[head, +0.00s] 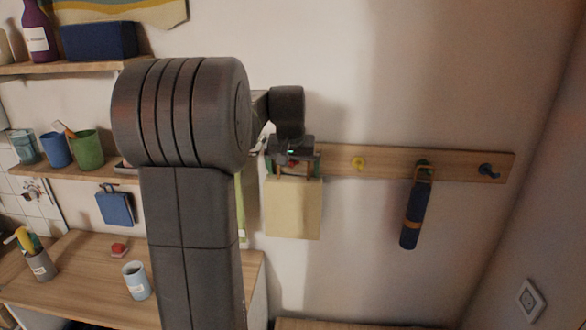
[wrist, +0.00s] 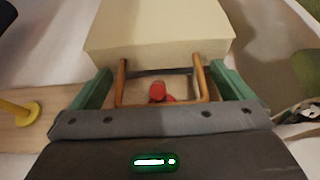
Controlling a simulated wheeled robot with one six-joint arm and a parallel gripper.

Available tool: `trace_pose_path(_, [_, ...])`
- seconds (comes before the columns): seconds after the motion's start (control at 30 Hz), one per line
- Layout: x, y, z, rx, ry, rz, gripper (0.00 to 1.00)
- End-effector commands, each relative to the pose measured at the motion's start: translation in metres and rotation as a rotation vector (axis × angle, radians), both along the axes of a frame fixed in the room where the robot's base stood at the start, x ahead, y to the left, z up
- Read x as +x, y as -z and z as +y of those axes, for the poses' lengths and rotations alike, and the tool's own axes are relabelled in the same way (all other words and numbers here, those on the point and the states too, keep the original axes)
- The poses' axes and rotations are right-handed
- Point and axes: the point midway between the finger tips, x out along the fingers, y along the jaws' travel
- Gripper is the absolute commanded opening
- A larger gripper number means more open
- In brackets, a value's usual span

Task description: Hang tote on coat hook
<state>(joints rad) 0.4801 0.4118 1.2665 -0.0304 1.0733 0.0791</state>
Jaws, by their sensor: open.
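The cream tote (head: 292,208) with brown handles is upright against the wall below the left part of the wooden hook rail (head: 450,167). The tote also shows at the top of the wrist view (wrist: 160,32). A red hook (wrist: 157,92) shows inside the handle loop; whether the handles bear on it is not clear. My gripper (head: 292,163) is at the handles, its green fingers (wrist: 160,85) open, one on each side of the loop and apart from it.
To the right on the rail are a yellow hook (head: 358,163), a dark blue umbrella (head: 411,220) hanging from a green hook, and a bare blue hook (head: 487,170). Shelves with cups and a desk (head: 80,275) stand at left. Wall below the yellow hook is clear.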

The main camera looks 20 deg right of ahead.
Motion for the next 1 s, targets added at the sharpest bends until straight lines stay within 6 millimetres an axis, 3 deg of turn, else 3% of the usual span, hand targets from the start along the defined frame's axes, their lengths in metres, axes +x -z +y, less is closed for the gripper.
trace_pose_path(0.17, [-0.005, -0.016, 0.003, -0.003, 0.0, -0.004, 1.0])
trace_pose_path(0.6, [-0.036, -0.104, 0.022, -0.003, 0.0, -0.004, 1.0])
trace_pose_path(0.8, [-0.043, -0.124, 0.027, -0.002, 0.0, -0.003, 1.0])
trace_pose_path(1.0, [-0.045, -0.128, 0.028, -0.001, 0.0, -0.002, 1.0])
